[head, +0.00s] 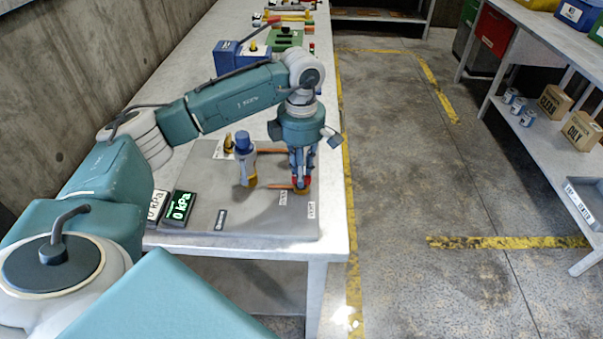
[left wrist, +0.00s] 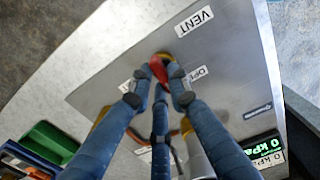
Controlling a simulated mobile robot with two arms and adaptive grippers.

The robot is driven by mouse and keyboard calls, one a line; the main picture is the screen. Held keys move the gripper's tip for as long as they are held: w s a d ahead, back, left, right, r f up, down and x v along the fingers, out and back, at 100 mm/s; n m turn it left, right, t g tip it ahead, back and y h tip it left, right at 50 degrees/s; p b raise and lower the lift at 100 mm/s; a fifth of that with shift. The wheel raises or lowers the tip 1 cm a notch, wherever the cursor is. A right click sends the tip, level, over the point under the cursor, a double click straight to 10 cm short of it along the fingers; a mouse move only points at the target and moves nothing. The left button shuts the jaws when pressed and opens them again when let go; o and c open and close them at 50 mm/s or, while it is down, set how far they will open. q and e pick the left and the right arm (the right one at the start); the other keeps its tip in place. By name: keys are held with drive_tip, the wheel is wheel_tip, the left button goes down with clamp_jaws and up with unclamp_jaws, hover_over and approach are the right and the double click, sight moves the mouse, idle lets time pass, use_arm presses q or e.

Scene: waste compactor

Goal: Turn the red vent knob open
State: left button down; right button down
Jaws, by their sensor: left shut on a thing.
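The red vent knob (left wrist: 158,69) sits on a brass base on the grey panel (head: 262,222), near the VENT label (left wrist: 194,22). A second, partly covered label (left wrist: 199,72) lies beside it. My left gripper (head: 301,184) points down at the knob, and its fingers are shut on it. In the left wrist view my left gripper (left wrist: 160,80) has blue fingers on either side of the red knob, which partly hide it. The knob's exact angle is hard to tell. My right gripper is not in view.
A blue box (head: 228,58) and green items stand farther back on the table. The floor to the right is clear.

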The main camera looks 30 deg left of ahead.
use_arm(q)
drive_tip(key=shift+w+r+n, duration=0.1)
drive_tip(key=shift+n, duration=0.3)
drive_tip(key=c, duration=1.7)
unclamp_jaws()
drive_tip(key=shift+o, duration=0.3)
wheel_tip(320, 180, up, 12)
